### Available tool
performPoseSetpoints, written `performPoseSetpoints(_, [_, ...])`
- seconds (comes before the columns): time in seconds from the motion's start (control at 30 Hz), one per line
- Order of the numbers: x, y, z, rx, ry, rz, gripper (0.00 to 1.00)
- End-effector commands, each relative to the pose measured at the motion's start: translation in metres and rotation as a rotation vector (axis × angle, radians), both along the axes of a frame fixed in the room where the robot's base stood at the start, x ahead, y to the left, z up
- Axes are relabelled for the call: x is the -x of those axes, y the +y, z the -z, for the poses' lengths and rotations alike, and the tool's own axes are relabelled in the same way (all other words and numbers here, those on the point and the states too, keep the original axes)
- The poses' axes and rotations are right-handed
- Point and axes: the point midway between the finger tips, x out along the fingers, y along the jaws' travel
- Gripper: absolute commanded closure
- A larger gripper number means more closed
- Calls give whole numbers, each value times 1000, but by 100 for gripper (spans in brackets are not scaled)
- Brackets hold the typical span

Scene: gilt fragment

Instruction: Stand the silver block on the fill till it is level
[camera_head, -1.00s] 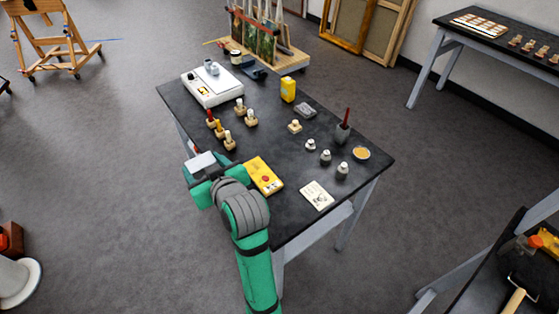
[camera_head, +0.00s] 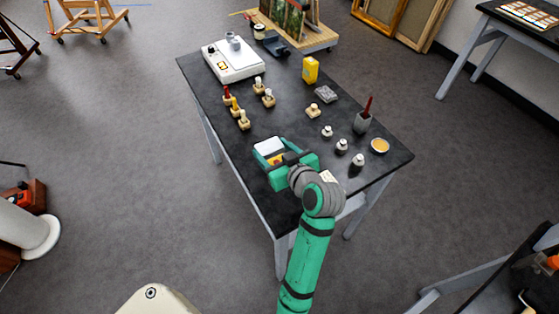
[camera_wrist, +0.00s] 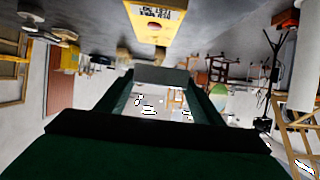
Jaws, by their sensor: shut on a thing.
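My gripper (camera_head: 284,163) is shut on the silver block (camera_head: 269,147), whose pale top shows in the head view. In the wrist view my gripper (camera_wrist: 160,92) has the shiny, mirror-like block (camera_wrist: 165,104) between its fingers. The block is at the near left part of the dark table, close to a yellow box (camera_head: 277,160) that is mostly hidden by my gripper. The yellow box also shows in the wrist view (camera_wrist: 157,18), with black print and a red spot. I cannot tell which thing is the fill, or whether the block touches anything below.
The dark table (camera_head: 215,92) holds a white scale-like device (camera_head: 234,61), several small wooden-based pegs (camera_head: 244,121), a yellow bottle (camera_head: 310,69), a grey carved piece (camera_head: 327,93), small bottles (camera_head: 342,146), a grey cup (camera_head: 362,122) and an amber dish (camera_head: 380,146). The near-left corner is bare.

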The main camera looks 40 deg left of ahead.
Motion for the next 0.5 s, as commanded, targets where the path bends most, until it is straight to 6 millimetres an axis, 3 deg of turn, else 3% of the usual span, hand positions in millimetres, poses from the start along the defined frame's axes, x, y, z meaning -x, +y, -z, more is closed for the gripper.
performPoseSetpoints(0.37, [-13, -15, 24, -1, 0, 0, 70])
performPoseSetpoints(0.5, [-13, -15, 45, 0, 3, -1, 70])
